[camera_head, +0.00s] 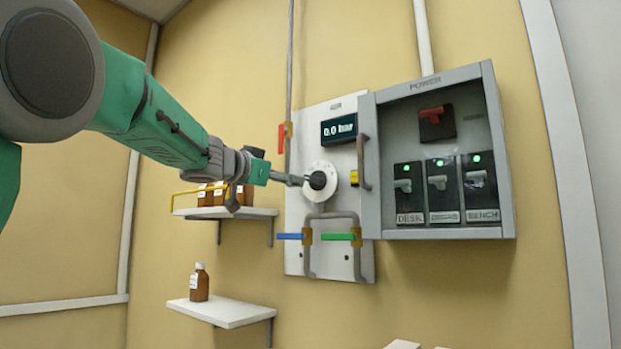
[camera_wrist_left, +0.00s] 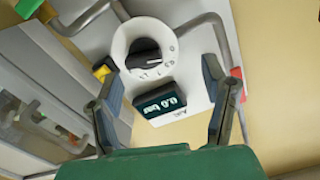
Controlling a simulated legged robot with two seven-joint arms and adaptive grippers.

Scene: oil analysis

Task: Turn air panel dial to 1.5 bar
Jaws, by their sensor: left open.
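The air panel (camera_head: 295,259) is a light grey plate on the wall, labelled AIR. Its display (camera_head: 339,129) reads 0.0 bar; it also shows in the left wrist view (camera_wrist_left: 160,102). The dial is a white disc (camera_head: 328,194) with a dark knob (camera_head: 318,181); in the left wrist view the knob (camera_wrist_left: 144,53) lies beyond the fingers with nothing between them. My left gripper (camera_head: 300,180) reaches in from the left, close to the dial in the head view. In the left wrist view it (camera_wrist_left: 162,93) is open and empty. My right gripper is not in view.
The power box (camera_head: 368,215) with several switches stands right of the panel. A red handle (camera_head: 281,139), a blue handle (camera_head: 289,236), a green handle (camera_head: 337,237) and a yellow part (camera_head: 354,178) surround the dial. A brown bottle (camera_head: 199,284) stands on the lower shelf (camera_head: 232,315).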

